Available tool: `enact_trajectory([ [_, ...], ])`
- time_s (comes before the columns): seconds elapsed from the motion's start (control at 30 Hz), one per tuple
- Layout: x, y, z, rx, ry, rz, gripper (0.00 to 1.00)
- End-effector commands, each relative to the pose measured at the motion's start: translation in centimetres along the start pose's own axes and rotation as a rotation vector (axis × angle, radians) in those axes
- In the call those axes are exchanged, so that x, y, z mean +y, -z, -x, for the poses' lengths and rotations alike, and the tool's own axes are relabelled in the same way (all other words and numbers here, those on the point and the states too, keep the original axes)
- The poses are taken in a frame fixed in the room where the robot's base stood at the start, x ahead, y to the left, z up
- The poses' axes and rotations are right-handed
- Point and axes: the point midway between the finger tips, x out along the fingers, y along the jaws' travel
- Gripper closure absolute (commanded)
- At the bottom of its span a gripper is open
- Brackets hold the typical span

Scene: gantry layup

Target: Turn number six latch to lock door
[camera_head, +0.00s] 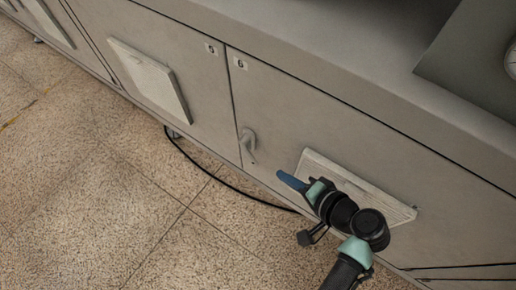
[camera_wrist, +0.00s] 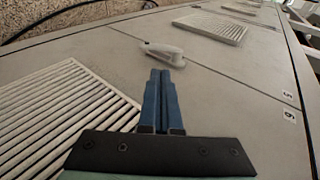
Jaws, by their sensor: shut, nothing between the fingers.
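The number six latch (camera_head: 248,142) is a small grey handle on the left edge of the door marked 6 (camera_head: 325,128). In the head view its lever hangs down from its pivot. It also shows in the wrist view (camera_wrist: 165,53), just beyond my fingertips. My gripper (camera_head: 281,174) is shut and empty, with blue fingers. It is in front of door six, right of and below the latch in the head view. In the wrist view the closed fingertips (camera_wrist: 160,73) point at the latch. I cannot tell whether they touch it.
Door six has a louvred vent (camera_head: 385,200) behind my wrist. The door marked 5 (camera_head: 165,65) with its own vent (camera_head: 150,80) is to the left. A black cable (camera_head: 215,178) lies on the tiled floor (camera_head: 90,200). The floor in front is mostly clear.

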Motion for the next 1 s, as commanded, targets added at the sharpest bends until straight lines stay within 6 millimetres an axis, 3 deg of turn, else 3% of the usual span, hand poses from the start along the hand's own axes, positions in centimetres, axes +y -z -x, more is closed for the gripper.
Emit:
enact_trajectory([
  [0.1, 0.0, 0.4, 0.7, 0.000, -0.037, 0.010, 1.00],
  [0.27, 0.5, 0.4, -0.7, -0.002, -0.044, 0.012, 1.00],
  [0.7, 0.9, 0.4, -9.7, -0.002, -0.043, 0.014, 1.00],
  [1.0, 0.8, 0.4, -13.0, 0.000, -0.042, 0.013, 1.00],
])
